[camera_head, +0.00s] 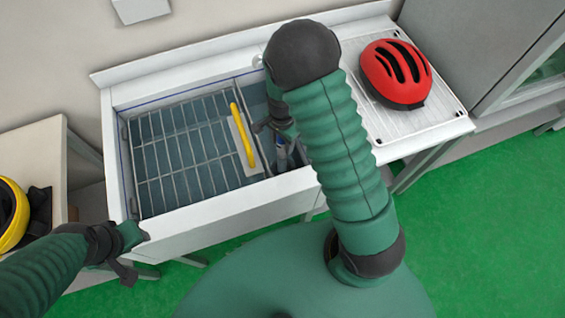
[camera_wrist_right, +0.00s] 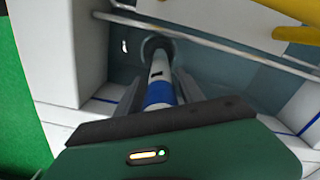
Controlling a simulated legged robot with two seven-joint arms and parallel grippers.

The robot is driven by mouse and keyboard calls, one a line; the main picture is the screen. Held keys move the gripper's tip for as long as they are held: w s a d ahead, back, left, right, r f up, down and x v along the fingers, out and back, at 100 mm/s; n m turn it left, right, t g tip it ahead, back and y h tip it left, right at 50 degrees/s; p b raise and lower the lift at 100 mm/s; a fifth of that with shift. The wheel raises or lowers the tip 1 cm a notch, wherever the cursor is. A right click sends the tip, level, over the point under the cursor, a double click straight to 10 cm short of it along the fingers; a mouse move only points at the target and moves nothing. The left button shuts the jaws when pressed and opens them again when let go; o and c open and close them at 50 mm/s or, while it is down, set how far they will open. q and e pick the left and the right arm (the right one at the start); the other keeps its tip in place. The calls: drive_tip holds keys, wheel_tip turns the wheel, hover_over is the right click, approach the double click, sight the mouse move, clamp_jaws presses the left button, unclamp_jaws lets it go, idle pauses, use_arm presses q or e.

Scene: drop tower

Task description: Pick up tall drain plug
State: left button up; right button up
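The tall drain plug (camera_wrist_right: 159,72) is a slim white tube with a blue band. In the right wrist view it rises from a dark round drain hole (camera_wrist_right: 155,44) in the sink. My right gripper (camera_wrist_right: 159,84) has its two fingers spread on either side of the plug, with narrow gaps visible, so it looks open around it. In the head view, my right arm partly hides this spot in the sink's right part. My left gripper (camera_head: 138,257) is open and empty by the front left corner of the sink.
A wire rack with a yellow handle (camera_head: 242,134) covers much of the sink (camera_head: 210,205); its edge runs near the plug. A red helmet (camera_head: 396,73) lies on the drainboard at right, a yellow helmet (camera_head: 12,212) at far left.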

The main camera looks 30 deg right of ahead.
drive_tip(key=shift+a, duration=0.2)
drive_tip(key=c, duration=0.7)
drive_tip(key=shift+d, duration=0.15)
clamp_jaws()
